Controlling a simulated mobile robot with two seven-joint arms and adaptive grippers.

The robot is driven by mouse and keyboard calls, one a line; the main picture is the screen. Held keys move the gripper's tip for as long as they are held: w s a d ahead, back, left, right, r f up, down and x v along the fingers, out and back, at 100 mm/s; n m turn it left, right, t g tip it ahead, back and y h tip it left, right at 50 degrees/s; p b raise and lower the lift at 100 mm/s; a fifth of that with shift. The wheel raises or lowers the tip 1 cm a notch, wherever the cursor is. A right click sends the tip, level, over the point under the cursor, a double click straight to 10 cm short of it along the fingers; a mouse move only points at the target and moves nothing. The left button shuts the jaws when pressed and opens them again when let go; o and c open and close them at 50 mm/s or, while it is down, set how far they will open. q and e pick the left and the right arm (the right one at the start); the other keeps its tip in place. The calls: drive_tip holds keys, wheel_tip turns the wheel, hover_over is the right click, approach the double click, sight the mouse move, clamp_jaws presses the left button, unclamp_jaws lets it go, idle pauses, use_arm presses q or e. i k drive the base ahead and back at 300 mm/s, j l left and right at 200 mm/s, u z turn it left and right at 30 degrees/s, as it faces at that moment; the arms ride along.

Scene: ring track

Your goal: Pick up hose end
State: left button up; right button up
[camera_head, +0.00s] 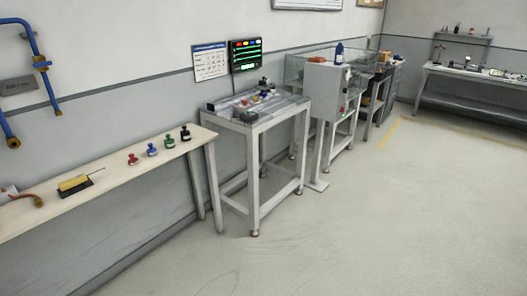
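Neither of my grippers is in view. I cannot tell for sure which thing is the hose end. A blue pipe or hose (32,40) with brass-coloured fittings is on the wall at the upper left, and one branch ends low in a brass fitting (57,111). Another blue piece with a brass end (13,142) hangs at the left picture edge. A curved copper-brown piece (27,197) lies on the pale bench (120,172) at the far left, partly cut off by the picture edge.
The bench also bears a yellow block on a dark base (75,184) and several small red, blue, green and black items (151,150). A grey metal table (257,121) and a grey machine (328,90) stand beyond. The floor (380,220) at right is clear.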

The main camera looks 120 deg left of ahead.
sight(38, 203)
drive_tip(key=u, duration=5.55)
drive_tip(key=i+z, duration=0.1)
drive_tip(key=z, duration=0.35)
drive_tip(key=i+j+z, duration=0.1)
drive_tip(key=z, duration=0.3)
drive_tip(key=i+j+z, duration=0.4)
drive_tip(key=j, duration=0.15)
drive_tip(key=i+j+z, duration=0.2)
drive_tip(key=i+j, duration=0.1)
drive_tip(key=j, duration=0.25)
drive_tip(key=i+j+z, duration=0.1)
drive_tip(key=j, duration=0.25)
drive_tip(key=i+j, duration=0.1)
drive_tip(key=j, duration=0.2)
